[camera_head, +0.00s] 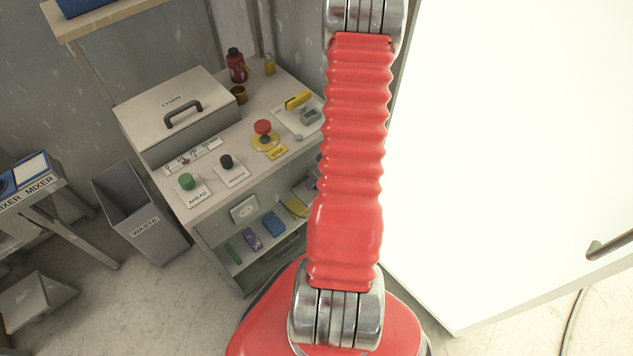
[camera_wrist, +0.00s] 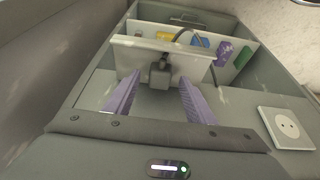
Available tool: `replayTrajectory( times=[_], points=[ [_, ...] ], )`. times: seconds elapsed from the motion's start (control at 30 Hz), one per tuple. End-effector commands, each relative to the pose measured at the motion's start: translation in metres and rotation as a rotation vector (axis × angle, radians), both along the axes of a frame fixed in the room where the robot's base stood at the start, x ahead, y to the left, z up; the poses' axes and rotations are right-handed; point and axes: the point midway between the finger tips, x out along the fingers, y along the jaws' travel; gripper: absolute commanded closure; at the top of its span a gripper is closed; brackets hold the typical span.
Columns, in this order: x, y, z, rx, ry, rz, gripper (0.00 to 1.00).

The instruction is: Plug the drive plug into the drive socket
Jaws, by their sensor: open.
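The drive plug (camera_wrist: 160,75) is a dark grey block with a dark cable, in front of a white upright panel in the wrist view. My gripper (camera_wrist: 158,78) is open, with its two purple fingers on either side of the plug and a gap showing on each side. The drive socket (camera_wrist: 287,128) appears to be the white square plate with a round two-hole recess, right of my gripper. In the head view the socket (camera_head: 244,210) is on the console's front, below the counter. My gripper and the plug cannot be made out in the head view.
The white panel (camera_wrist: 125,57) stands just behind the plug. Several coloured blocks, one purple (camera_head: 251,239), sit on the shelf below the socket. The counter (camera_head: 225,184) above carries push buttons and a CHAIN box (camera_head: 172,110). A waste bin (camera_head: 140,215) stands to the left.

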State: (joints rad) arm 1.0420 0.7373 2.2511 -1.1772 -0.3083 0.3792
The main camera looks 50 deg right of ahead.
Motion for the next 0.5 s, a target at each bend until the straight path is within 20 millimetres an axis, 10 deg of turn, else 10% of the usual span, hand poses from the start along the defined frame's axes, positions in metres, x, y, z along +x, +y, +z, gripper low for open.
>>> replayTrajectory(
  times=[0.5],
  points=[
    [0.0039,-0.0009,-0.0089,-0.001,0.0,0.001,0.5]
  ],
)
